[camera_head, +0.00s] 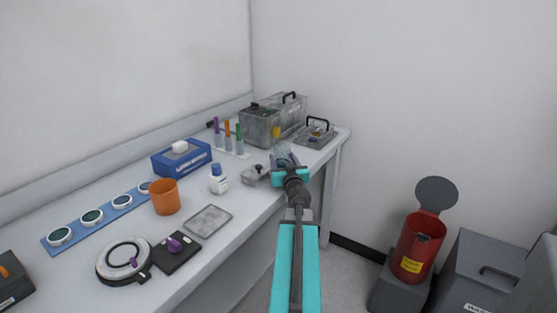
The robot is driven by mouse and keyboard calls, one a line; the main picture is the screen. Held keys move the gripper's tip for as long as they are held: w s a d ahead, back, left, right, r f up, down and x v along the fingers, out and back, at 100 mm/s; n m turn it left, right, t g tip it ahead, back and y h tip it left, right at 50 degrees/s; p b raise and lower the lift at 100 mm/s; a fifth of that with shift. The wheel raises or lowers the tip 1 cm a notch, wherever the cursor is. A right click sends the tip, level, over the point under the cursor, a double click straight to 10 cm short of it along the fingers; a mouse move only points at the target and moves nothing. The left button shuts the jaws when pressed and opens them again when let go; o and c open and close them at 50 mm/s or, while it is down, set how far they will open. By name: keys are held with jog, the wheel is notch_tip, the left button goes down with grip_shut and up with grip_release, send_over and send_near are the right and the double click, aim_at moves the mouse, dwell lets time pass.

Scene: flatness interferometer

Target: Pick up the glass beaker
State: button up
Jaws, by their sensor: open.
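A small, clear, bluish glass vessel, which looks like the glass beaker (282,149), stands near the front edge of the bench toward its right end. My gripper (285,162) is open and reaches over the bench edge right at the beaker.
A small grey block (256,175) and a white bottle (218,180) stand left of my gripper. A grey tray with a handle (315,134) is to the right. A grey metal case (259,127) stands behind. An orange cup (165,198) is farther left.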

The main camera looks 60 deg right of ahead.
jog(key=shift+w+d, duration=0.3)
jog(key=shift+d, duration=0.15)
jog(key=shift+w, duration=0.1)
jog(key=c, duration=0.8)
jog(key=shift+o, duration=0.2)
jog(key=shift+r, duration=0.3)
